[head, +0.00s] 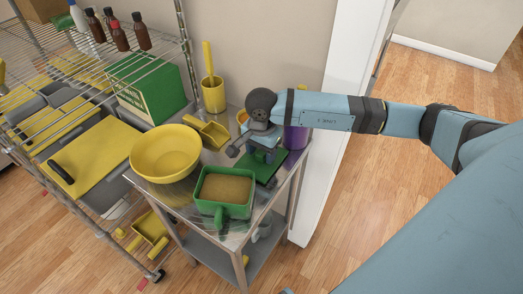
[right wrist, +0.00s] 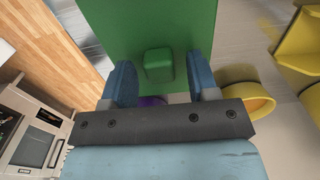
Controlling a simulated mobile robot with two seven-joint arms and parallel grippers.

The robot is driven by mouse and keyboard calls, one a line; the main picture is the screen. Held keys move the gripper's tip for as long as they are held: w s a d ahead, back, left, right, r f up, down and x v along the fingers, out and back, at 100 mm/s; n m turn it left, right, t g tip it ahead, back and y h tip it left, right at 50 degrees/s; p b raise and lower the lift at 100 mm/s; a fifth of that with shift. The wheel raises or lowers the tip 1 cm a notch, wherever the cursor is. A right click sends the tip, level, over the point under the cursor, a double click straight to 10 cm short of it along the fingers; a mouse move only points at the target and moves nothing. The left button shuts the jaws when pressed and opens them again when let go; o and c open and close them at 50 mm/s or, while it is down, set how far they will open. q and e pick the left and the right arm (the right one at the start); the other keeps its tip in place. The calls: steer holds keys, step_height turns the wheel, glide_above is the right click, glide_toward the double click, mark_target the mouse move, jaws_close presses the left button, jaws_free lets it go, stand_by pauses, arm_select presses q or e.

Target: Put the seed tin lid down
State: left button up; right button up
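The green seed tin lid (head: 273,164) lies flat at the right side of the steel cart's top, beside the seed tin. In the right wrist view the lid (right wrist: 193,22) fills the upper middle, with a square green knob (right wrist: 158,65) on it. My right gripper (head: 262,158) is over the lid. In the right wrist view its fingers (right wrist: 160,78) stand apart on either side of the knob, with gaps showing on both sides. The green seed tin (head: 223,211) is uncovered and full of tan seed. My left gripper is not in view.
A yellow bowl (head: 165,155), a yellow scoop (head: 209,131) and a yellow cup (head: 213,96) crowd the steel cart top (head: 190,203). A purple container (head: 295,137) stands close behind the right gripper. A wire rack (head: 60,130) stands at left.

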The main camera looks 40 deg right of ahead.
mark_target(262, 153)
steer(key=shift+r, duration=0.4)
step_height(262, 153, up, 12)
steer(key=shift+f, duration=0.2)
stand_by(0.5)
